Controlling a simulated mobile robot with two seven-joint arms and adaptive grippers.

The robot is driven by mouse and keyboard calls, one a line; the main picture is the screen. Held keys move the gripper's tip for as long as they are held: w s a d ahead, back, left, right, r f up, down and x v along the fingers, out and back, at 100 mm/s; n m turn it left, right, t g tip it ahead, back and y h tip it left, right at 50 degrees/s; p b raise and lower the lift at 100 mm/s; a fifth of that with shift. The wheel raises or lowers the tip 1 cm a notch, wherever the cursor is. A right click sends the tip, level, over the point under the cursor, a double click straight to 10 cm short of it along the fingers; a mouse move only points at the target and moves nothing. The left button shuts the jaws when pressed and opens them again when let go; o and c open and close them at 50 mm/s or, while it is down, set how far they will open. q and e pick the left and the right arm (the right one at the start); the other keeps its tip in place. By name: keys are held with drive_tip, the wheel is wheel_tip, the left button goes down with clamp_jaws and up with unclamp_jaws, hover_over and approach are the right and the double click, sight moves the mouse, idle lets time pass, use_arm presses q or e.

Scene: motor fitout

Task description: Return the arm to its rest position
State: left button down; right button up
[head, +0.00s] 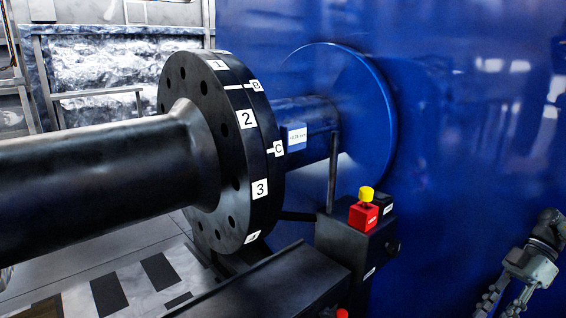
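My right gripper (501,305) is at the lower right corner, in front of the blue housing and apart from the shaft. It points downward, its two fingers are spread apart, and nothing shows between them. The lower ends of the fingers are at or near the bottom edge of the view. My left gripper is not in view. A large black flanged shaft (90,170) comes in from the left. Its bolted coupling flange (205,140) carries white labels with numbers and letters.
A big blue housing (460,110) fills the right side behind the coupling. A black post box (345,245) holds a red block with a yellow knob (366,200). A black beam (270,285) runs along the bottom. Open space lies between the box and my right gripper.

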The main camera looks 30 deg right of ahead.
drive_tip(key=s+a+f+m+t+y, duration=0.1)
drive_tip(key=s+a+f+m+y, duration=0.1)
drive_tip(key=s+a+f, duration=0.3)
drive_tip(key=w+d+f+n+t+h, duration=0.1)
drive_tip(key=w+d+f+t+h, duration=0.3)
drive_tip(key=w, duration=0.7)
drive_tip(key=w+a+r+n+t+h, duration=0.1)
drive_tip(key=w+t+h, duration=0.1)
drive_tip(key=w+t, duration=0.65)
drive_tip(key=w+d+f+m+g+h, duration=0.2)
drive_tip(key=w+d+f+m+h, duration=0.15)
drive_tip(key=w+d+h, duration=0.45)
drive_tip(key=s+a+f+g+h, duration=0.1)
drive_tip(key=s+f+g+h, duration=0.4)
drive_tip(key=s+f+g, duration=0.5)
drive_tip(key=s+a+f+m+y, duration=0.2)
drive_tip(key=s+a+f, duration=0.2)
drive_tip(key=a+f, duration=0.3)
drive_tip(key=s+a+f+m+y, duration=0.1)
drive_tip(key=s+a+f, duration=0.25)
drive_tip(key=a, duration=0.65)
drive_tip(key=s+a+f+m+y, duration=0.1)
drive_tip(key=a+f+y, duration=0.1)
drive_tip(key=a, duration=0.8)
drive_tip(key=s+a+f+m+y, duration=0.1)
drive_tip(key=a+f, duration=0.3)
drive_tip(key=a, duration=0.7)
drive_tip(key=shift+s+f+m+y, duration=0.3)
drive_tip(key=shift+f+m+y, duration=0.05)
drive_tip(key=shift+y, duration=0.15)
